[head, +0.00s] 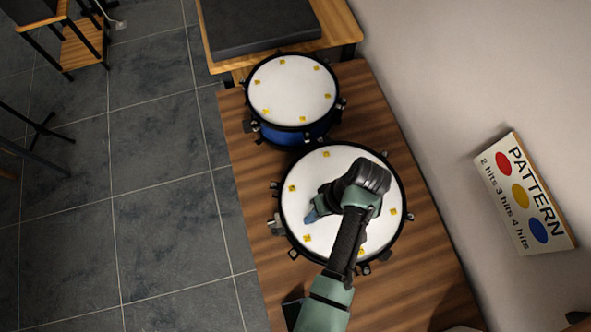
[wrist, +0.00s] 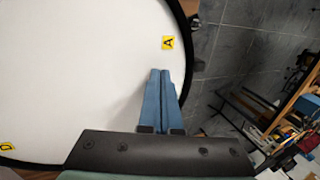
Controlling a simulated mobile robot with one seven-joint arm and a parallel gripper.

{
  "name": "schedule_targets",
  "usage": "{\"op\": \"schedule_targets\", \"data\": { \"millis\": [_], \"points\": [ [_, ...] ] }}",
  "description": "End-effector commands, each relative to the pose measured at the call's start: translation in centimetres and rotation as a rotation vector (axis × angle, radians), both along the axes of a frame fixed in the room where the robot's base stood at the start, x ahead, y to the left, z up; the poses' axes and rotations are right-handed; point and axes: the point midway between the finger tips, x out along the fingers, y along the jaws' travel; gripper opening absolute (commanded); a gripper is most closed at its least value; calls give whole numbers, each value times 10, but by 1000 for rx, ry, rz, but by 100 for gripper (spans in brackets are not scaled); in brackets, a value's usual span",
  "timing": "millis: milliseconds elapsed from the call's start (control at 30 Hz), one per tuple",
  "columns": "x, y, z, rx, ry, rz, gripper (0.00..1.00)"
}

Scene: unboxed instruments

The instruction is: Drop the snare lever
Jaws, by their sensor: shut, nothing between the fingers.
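The near drum (head: 335,170) has a white head, a black rim and yellow labels. It lies flat on the wooden table. A grey metal fitting (head: 277,225) sticks out from its left side; it looks like the snare lever, but it is too small to tell its position. My gripper (head: 311,216) is above the left part of the drum head, to the right of that fitting. Its blue fingers are together and empty. In the wrist view the shut fingers (wrist: 160,76) point towards the drum's rim, near a yellow label (wrist: 168,42). I cannot make out the lever there.
A smaller blue drum (head: 292,92) stands behind on the wooden table (head: 425,285). A dark padded bench (head: 260,25) is at the back. A pattern sign (head: 525,195) is by the right wall. Tiled floor (head: 150,170) lies open to the left.

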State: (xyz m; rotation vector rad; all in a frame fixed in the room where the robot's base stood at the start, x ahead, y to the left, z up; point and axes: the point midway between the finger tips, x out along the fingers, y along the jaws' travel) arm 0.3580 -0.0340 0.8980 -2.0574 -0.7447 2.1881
Motion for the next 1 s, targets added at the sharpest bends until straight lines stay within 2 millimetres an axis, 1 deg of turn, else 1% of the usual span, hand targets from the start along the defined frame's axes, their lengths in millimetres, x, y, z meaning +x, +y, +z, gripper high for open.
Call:
{"op": "schedule_targets", "data": {
  "millis": [33, 100, 300, 433, 767, 1000],
  "points": [
    [-3, 6, -5, 1, 3, 3, 0],
    [-6, 18, 0, 0, 1, 6, 0],
    [-12, 36, -3, 0, 0, 2, 0],
    [-13, 40, -4, 0, 0, 1, 0],
    [-13, 40, -4, -3, -1, 1, 0],
    [-13, 44, -1, -78, -26, 4, 0]
  ]
}}
